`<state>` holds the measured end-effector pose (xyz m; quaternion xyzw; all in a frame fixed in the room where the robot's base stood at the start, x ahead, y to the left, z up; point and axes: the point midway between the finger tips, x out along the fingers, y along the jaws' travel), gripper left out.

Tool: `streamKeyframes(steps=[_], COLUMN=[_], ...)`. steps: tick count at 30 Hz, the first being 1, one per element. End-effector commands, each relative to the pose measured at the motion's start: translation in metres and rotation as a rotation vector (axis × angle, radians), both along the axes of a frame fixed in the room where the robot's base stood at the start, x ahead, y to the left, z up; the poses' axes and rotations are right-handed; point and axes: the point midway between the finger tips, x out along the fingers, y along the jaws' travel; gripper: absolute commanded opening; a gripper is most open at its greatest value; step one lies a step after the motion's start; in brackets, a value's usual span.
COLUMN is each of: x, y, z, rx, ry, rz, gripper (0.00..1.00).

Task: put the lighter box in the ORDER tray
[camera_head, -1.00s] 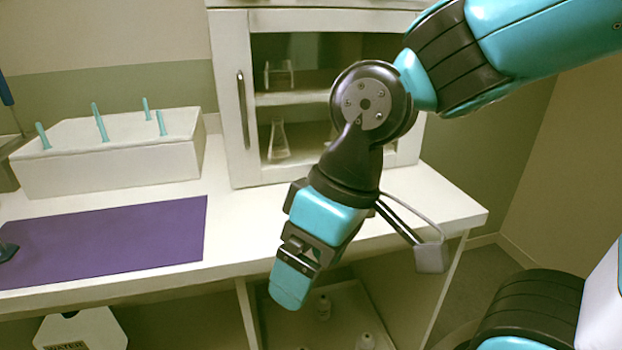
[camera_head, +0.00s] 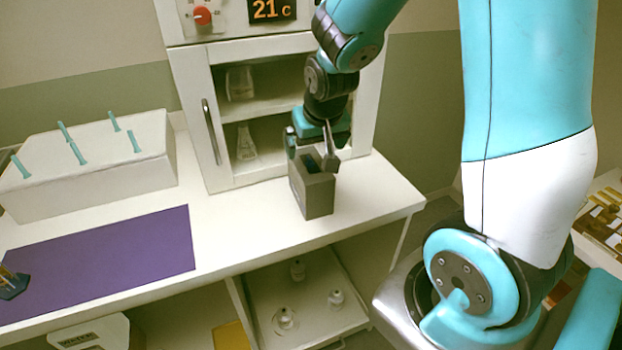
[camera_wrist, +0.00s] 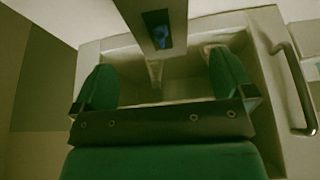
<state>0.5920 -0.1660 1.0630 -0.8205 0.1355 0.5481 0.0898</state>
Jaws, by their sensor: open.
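A grey-brown box (camera_head: 318,196) stands upright on the white bench in front of the cabinet, with a dark opening in its top. It is the only such box I see, so I cannot compare its weight or shade. My gripper (camera_head: 312,148) is over the top of the box, with its fingers apart. In the wrist view my gripper (camera_wrist: 165,82) shows two separated green fingers; the box (camera_wrist: 150,42) appears between and beyond them, with something blue in its opening. I cannot tell whether a finger touches it. No tray marked ORDER is readable.
A glass-fronted cabinet (camera_head: 222,160) stands close behind the box. A white pegged block (camera_head: 95,175) and purple mat (camera_head: 110,258) lie to the left. Below are a tray (camera_head: 345,318) with several small vessels and a WATER container (camera_head: 90,332). The bench between mat and box is clear.

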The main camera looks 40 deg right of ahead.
Motion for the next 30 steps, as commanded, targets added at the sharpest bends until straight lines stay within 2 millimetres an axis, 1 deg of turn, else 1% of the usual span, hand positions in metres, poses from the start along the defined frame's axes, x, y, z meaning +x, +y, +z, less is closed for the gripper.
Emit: streamKeyframes(steps=[1, 3, 6, 14, 21, 24, 30], x=[0.003, 0.008, 0.014, 0.02, 0.031, 0.034, 0.036], y=[-0.001, -0.003, -0.004, -0.006, -0.01, -0.011, -0.012], z=[-0.011, -0.023, -0.035, -0.051, -0.081, -0.09, -0.093], rx=[0.001, 0.002, 0.002, 0.002, 0.003, 0.002, 0.002], ry=[0.007, 0.007, 0.004, 0.003, 0.004, 0.002, -0.001], rz=[0.0, 0.001, 0.001, 0.003, 0.003, 0.003, 0.003], gripper=[1.0, 1.0, 1.0, 1.0, 1.0, 1.0, 1.0])
